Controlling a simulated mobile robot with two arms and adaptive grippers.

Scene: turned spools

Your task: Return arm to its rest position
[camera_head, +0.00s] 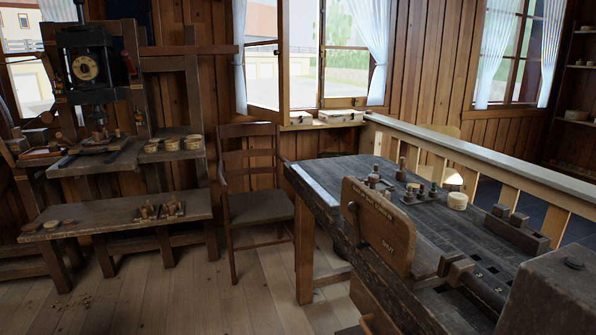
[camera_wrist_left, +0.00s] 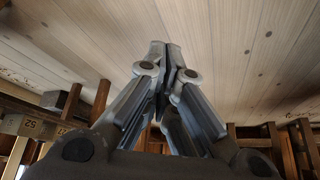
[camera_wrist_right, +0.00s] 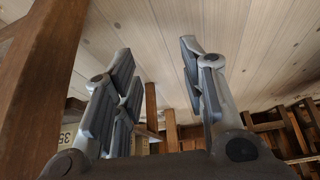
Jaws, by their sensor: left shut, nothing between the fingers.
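My left gripper (camera_wrist_left: 167,50) shows in the left wrist view with its fingers closed together and nothing between them. My right gripper (camera_wrist_right: 157,50) shows in the right wrist view with its fingers spread wide apart and nothing between them. Behind both grippers are pale planks and wooden furniture legs. Neither gripper shows in the head view. Turned spools (camera_head: 375,180) stand on the workbench (camera_head: 335,172) in the head view, and several more sit on the low shelf (camera_head: 110,215) at the left.
A wooden chair (camera_head: 255,205) stands between the workbench and the press (camera_head: 88,65) at the left. A railing (camera_head: 480,158) runs behind the bench. A wooden vise jaw (camera_head: 378,225) rises at the bench's near side. A wooden post (camera_wrist_right: 50,75) is close beside my right gripper.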

